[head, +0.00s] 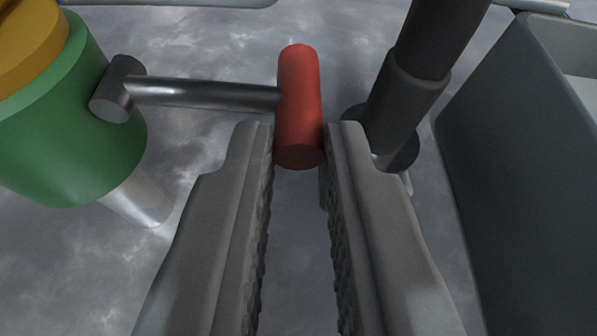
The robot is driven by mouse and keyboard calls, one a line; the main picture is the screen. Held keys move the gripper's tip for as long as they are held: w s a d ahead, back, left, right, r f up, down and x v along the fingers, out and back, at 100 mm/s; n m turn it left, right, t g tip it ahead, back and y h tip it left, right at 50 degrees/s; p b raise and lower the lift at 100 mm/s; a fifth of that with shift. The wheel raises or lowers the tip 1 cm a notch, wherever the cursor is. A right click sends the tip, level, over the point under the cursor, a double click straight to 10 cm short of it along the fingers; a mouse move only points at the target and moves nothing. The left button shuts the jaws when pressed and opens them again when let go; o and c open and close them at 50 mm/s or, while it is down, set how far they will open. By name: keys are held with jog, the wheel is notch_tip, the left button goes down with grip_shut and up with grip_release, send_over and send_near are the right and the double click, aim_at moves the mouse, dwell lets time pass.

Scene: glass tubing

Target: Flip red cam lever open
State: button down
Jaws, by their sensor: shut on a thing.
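The red cam lever shows as a red cylindrical handle (299,105) at the end of a metal rod (200,94). The rod runs left, about level in the picture, to a dark grey pivot (116,92) on the side of a green coupling (70,150). My gripper (299,135) comes from the bottom of the picture. Its two grey fingers are shut on the red handle, one tip on each side of its near end. The far part of the handle sticks out beyond the tips.
A yellow part (35,40) sits on top of the green coupling, and a metal tube (140,198) shows below it. A dark post (415,90) stands close to the right fingertip. A grey bin (530,150) fills the right side. The mottled grey surface (220,40) behind the rod is clear.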

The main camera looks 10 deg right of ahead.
jog(key=shift+r, duration=0.1)
dwell(0.5)
jog(key=c, duration=1.4)
grip_release()
jog(key=shift+s, duration=0.1)
jog(key=v, duration=1.7)
jog(key=shift+a+r, duration=0.1)
jog(key=shift+r, duration=0.05)
